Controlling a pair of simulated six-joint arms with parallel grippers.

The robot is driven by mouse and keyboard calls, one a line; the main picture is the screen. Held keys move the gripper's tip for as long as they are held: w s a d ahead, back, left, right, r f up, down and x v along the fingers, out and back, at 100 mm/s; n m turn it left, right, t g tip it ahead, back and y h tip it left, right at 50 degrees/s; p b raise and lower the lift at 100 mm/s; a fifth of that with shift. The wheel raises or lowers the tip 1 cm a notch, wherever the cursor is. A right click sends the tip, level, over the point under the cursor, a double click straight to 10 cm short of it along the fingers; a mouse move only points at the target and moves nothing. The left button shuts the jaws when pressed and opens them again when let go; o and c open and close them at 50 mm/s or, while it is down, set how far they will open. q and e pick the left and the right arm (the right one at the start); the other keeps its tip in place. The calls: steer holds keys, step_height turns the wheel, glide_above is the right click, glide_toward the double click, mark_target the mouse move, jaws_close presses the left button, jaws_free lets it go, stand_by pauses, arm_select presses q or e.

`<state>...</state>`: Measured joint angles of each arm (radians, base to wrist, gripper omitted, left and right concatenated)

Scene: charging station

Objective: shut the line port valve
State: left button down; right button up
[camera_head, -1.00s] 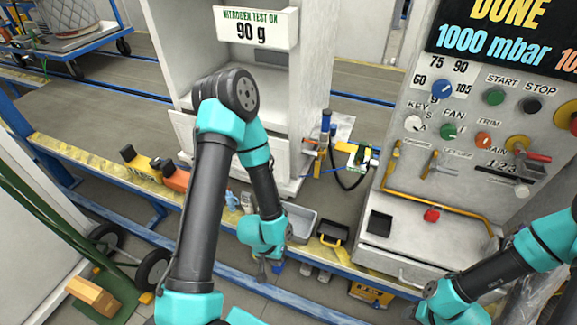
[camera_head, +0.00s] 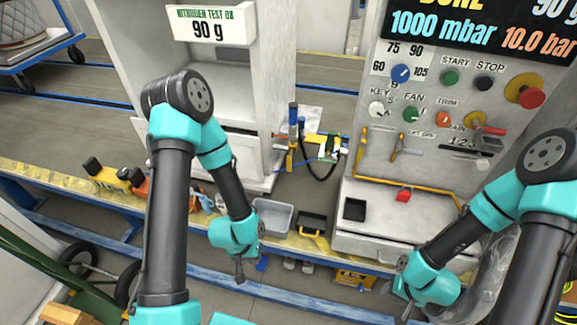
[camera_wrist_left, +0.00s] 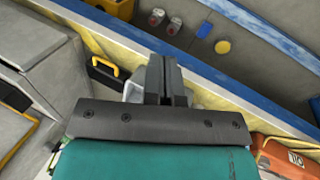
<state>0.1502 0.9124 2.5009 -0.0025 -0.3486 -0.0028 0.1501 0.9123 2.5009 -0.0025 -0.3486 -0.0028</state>
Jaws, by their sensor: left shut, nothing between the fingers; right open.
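The fittings at the bench's back carry a blue-topped upright part (camera_head: 293,122) and a yellow and green piece with a hose (camera_head: 333,146). Which part is the line port valve is too small to tell. My left gripper (camera_head: 240,272) points down in front of the bench's front edge, apart from the fittings. It is shut and empty; its closed fingers also show in the left wrist view (camera_wrist_left: 165,80). My right gripper (camera_head: 407,300) is low at the right, in front of the grey panel's base; it is open, and its fingers are small in view.
A grey bin (camera_head: 272,217) and a black tray with a yellow handle (camera_head: 312,224) stand at the bench edge. The control panel (camera_head: 440,130) with knobs is at the right, a white cabinet (camera_head: 200,80) at the left. An orange item (camera_wrist_left: 285,158) lies near my left gripper.

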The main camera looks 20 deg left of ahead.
arm_select(q)
steer(key=c, duration=1.8)
jaws_free()
steer(key=shift+c, duration=0.2)
